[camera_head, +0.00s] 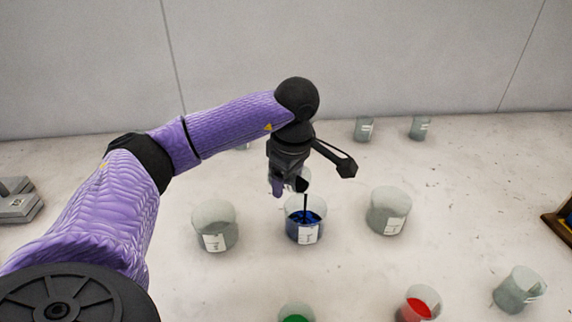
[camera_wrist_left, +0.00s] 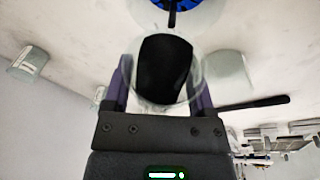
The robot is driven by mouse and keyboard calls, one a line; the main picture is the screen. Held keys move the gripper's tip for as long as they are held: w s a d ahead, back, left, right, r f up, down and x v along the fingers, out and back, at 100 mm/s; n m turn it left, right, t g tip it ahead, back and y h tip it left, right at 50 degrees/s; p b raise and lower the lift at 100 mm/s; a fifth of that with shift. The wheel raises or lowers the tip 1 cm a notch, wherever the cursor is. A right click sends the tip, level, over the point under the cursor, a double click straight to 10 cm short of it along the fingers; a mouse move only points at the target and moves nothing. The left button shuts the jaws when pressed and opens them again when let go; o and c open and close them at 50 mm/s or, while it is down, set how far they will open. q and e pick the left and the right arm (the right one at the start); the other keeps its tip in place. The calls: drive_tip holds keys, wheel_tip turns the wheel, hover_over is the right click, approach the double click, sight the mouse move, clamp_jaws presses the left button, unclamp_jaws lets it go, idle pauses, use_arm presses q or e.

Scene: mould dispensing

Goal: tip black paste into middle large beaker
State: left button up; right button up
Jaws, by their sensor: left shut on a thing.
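My left gripper (camera_head: 288,184) is shut on a small clear beaker (camera_head: 304,176) above the middle large beaker (camera_head: 292,210). In the left wrist view the small beaker (camera_wrist_left: 197,90) sits between the two fingers, with black paste (camera_wrist_left: 165,68) in it. The small beaker is tilted toward the large one. A thin dark strand (camera_head: 306,203) runs down from near its mouth to the blue contents (camera_head: 300,219) of the middle large beaker. The large beaker stands upright with a white label; its blue contents also show in the left wrist view (camera_wrist_left: 205,14). My right gripper is not in view.
Large clear beakers stand left (camera_head: 214,222) and right (camera_head: 388,208) of the middle one. In front are small beakers with green (camera_head: 296,314) and red (camera_head: 418,306), and a clear one (camera_head: 517,288). Two small beakers (camera_head: 364,128) (camera_head: 420,127) stand at the back, near the wall.

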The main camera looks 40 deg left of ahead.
use_arm(q)
drive_tip(key=shift+d+r+y+p, duration=0.15)
drive_tip(key=shift+y+p, duration=0.35)
drive_tip(key=shift+y, duration=0.3)
drive_tip(key=shift+d+r+y+p, duration=0.15)
drive_tip(key=shift+r+y+p, duration=0.15)
drive_tip(key=shift+y+p, duration=0.45)
drive_tip(key=shift+d+r+g+y+p, duration=0.15)
drive_tip(key=shift+g+y+p, duration=0.15)
drive_tip(key=shift+y, duration=0.25)
drive_tip(key=shift+w+d+y+p, duration=0.1)
drive_tip(key=shift+y+p, duration=0.2)
drive_tip(key=shift+y, duration=0.3)
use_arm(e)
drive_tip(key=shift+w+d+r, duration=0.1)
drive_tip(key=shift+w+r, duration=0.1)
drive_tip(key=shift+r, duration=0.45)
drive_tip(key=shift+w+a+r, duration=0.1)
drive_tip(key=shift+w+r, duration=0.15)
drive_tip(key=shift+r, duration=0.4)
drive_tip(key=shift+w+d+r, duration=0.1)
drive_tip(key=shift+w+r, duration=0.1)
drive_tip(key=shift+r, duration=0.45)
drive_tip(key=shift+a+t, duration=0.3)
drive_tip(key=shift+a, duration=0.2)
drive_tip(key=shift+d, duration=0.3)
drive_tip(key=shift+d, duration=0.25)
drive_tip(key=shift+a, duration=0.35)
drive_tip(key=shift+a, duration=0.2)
